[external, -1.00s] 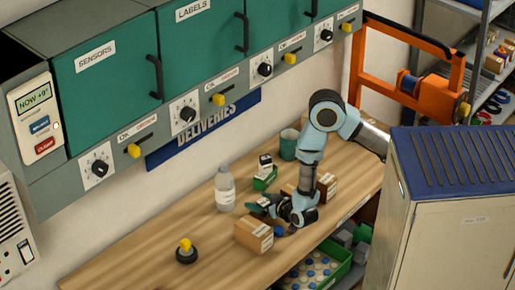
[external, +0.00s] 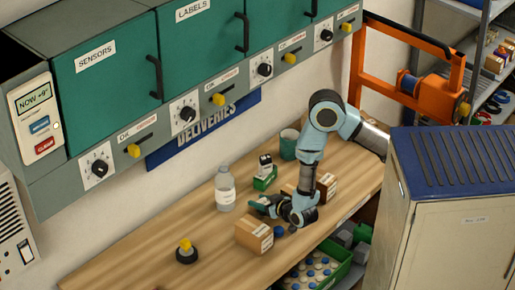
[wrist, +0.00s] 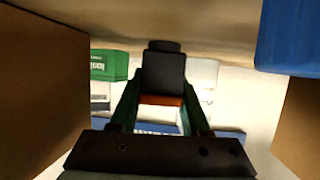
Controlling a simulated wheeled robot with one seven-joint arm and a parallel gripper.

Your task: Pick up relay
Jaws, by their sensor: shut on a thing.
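The relay (wrist: 163,72) looks like a dark block with an orange strip at its near end. In the wrist view it sits between the two green fingers of my gripper (wrist: 160,102), which is shut on it. In the external view my gripper (external: 264,206) is low over the wooden bench, behind a cardboard box and to the right of the bottle. I cannot make out the relay there, and I cannot tell whether it touches the bench.
A cardboard box (external: 254,233) and a blue object (external: 279,231) stand close in front of my gripper. A clear bottle (external: 225,188), a green box (external: 265,181) and more cardboard boxes (external: 326,186) are near. The bench's left part is clear except for a black-and-yellow object (external: 186,252).

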